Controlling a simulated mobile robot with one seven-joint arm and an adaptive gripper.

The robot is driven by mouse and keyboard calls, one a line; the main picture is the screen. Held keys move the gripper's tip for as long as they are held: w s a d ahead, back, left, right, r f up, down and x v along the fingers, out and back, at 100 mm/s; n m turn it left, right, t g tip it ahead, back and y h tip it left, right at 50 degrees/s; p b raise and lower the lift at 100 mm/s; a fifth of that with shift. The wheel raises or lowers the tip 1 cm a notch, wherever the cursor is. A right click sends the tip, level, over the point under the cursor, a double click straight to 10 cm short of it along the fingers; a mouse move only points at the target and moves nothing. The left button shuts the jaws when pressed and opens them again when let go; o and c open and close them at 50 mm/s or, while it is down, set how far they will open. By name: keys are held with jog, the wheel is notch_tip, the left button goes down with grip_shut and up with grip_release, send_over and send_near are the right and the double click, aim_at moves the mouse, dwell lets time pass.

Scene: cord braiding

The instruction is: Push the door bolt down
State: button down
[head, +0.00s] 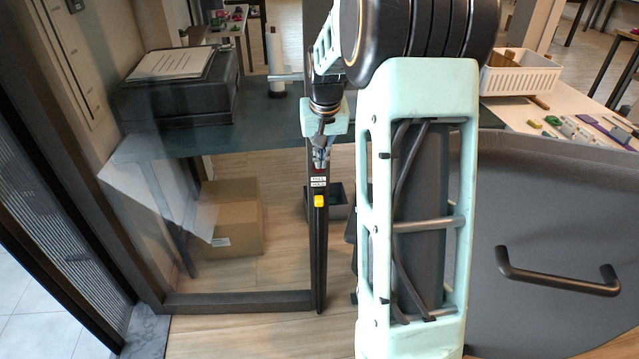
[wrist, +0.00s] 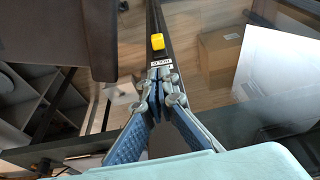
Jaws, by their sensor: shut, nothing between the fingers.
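The door bolt shows as a yellow knob (head: 319,201) on the narrow dark edge of a glass door (head: 240,301). Small white labels (head: 318,182) sit just above the knob. The knob also shows in the wrist view (wrist: 158,41), beyond my fingertips. My gripper (head: 321,160) points down along the door edge, above the labels and the knob. In the wrist view my gripper (wrist: 160,76) has its fingertips together, close to the label and apart from the knob. Nothing shows between the fingers. Whether the fingertips touch the door edge is unclear.
A dark table (head: 270,118) behind the door holds a black case (head: 180,100) with papers and a white cylinder (head: 276,60). A cardboard box (head: 230,215) stands on the floor behind the glass. A white basket (head: 520,78) is on a light table at the right.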

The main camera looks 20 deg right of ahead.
jog(key=b, duration=0.2)
send_near(319, 201)
jog(key=w+f, duration=0.2)
jog(key=f, duration=0.1)
jog(key=w+d+f, duration=0.1)
jog(key=shift+f, duration=1.15)
notch_tip(319, 201, down, 4)
jog(key=shift+r+b, duration=0.2)
jog(key=shift+b, duration=0.9)
jog(key=shift+s+r, duration=0.1)
notch_tip(319, 201, up, 5)
jog(key=p, duration=0.3)
jog(key=p+v, duration=0.1)
jog(key=v, duration=0.8)
